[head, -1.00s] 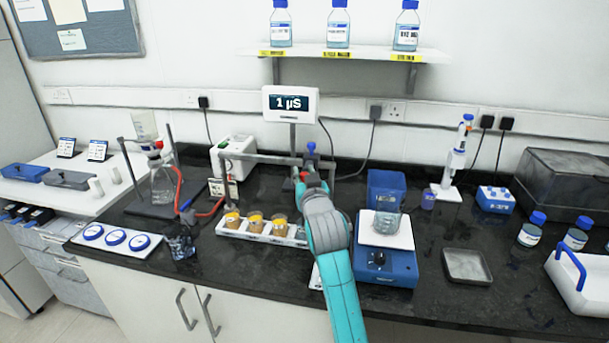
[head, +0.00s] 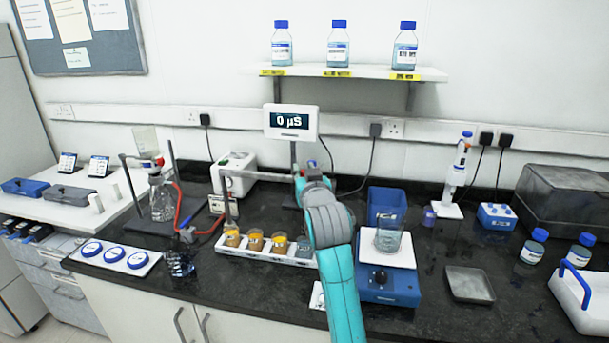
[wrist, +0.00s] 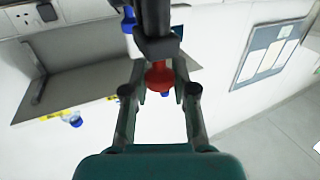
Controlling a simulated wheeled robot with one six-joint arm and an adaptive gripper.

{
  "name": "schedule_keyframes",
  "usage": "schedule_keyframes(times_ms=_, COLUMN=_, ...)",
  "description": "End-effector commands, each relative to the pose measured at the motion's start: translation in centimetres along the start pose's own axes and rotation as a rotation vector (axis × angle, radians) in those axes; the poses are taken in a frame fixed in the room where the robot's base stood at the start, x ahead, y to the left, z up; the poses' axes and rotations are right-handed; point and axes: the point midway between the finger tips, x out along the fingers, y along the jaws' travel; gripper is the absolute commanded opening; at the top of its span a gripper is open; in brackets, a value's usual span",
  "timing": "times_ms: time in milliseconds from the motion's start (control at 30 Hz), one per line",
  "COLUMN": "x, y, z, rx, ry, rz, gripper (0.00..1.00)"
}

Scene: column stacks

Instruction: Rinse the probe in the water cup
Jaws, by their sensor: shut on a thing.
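My gripper (wrist: 160,90) is shut on a red knob (wrist: 158,74) below a dark block and bar in the wrist view. In the head view my gripper (head: 307,184) is at the right end of a grey rail (head: 260,177). A clear greyish cup (head: 305,246), likely the water cup, stands at the right end of the white cup tray (head: 268,255), partly hidden by my arm.
The meter display (head: 290,121) reads 0 µS. Amber cups (head: 255,241) fill the rest of the tray. A glass beaker (head: 388,238) stands on a blue stirrer (head: 385,285) right of my arm. A flask (head: 161,200) stands at left.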

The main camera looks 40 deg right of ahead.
Motion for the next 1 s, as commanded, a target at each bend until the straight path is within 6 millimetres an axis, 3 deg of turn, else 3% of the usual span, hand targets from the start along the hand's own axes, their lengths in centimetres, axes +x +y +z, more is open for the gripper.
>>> schedule_keyframes(times_ms=33, x=-0.1, y=0.1, z=-0.7, rx=0.001, ry=0.016, rz=0.002, gripper=0.29)
schedule_keyframes(times_ms=100, x=-0.1, y=0.1, z=-0.7, rx=0.001, ry=0.016, rz=0.002, gripper=0.46)
schedule_keyframes(times_ms=133, x=-0.1, y=0.1, z=-0.7, rx=0.001, ry=0.015, rz=0.002, gripper=0.51)
schedule_keyframes(times_ms=567, x=-1.0, y=0.0, z=-0.2, rx=0.000, ry=0.007, rz=0.001, gripper=0.51)
schedule_keyframes(times_ms=1000, x=-9.0, y=0.1, z=-0.3, rx=0.000, ry=0.010, rz=0.001, gripper=0.51)
